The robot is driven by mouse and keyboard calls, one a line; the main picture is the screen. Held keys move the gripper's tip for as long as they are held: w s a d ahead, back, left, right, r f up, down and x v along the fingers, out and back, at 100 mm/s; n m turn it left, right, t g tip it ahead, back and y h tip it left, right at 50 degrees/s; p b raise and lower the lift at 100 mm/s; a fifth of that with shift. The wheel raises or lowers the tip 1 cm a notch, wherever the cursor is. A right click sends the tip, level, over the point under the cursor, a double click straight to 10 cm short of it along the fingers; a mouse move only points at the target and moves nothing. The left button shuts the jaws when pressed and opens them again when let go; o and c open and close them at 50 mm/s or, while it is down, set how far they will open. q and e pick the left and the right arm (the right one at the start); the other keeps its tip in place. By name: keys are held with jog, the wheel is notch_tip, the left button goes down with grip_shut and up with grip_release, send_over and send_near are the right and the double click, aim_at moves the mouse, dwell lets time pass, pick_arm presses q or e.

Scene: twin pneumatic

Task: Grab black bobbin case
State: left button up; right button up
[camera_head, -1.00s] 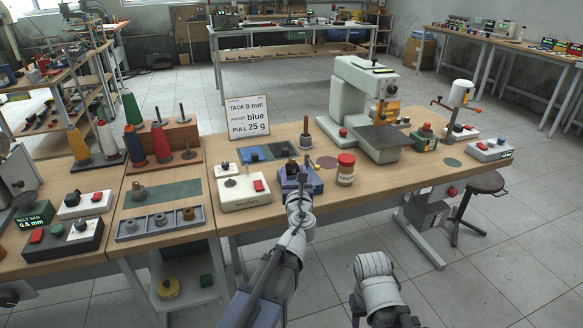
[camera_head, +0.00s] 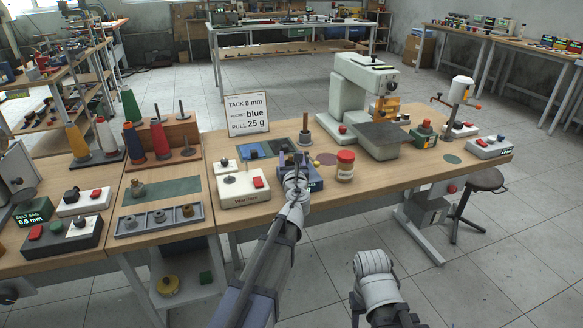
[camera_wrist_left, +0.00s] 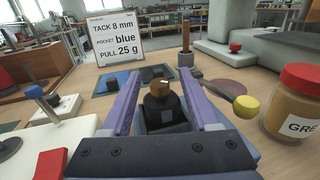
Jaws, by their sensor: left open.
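A black round piece with a brass-brown top, apparently the black bobbin case (camera_wrist_left: 160,110), stands upright between my left fingers in the left wrist view. It sits at a blue-sided device (camera_head: 316,184) near the bench's front edge. In the head view my gripper largely hides it. My left gripper (camera_head: 293,158) is open; in the wrist view its purple fingers (camera_wrist_left: 160,79) lie on both sides of the piece, with gaps visible. Whether they touch it lower down is hidden. My right arm shows at the bottom right of the head view; its gripper is not visible.
A red-capped jar (camera_head: 345,166) stands close on the right. A white box with a red button (camera_head: 243,190) is on the left. Behind are a spindle post (camera_head: 305,138), colored pockets (camera_head: 257,151) and a sign (camera_head: 247,114). A sewing machine (camera_head: 352,95) stands farther right.

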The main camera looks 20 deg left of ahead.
pick_arm(q)
jog(key=shift+s, duration=0.1)
grip_shut()
dwell(0.3)
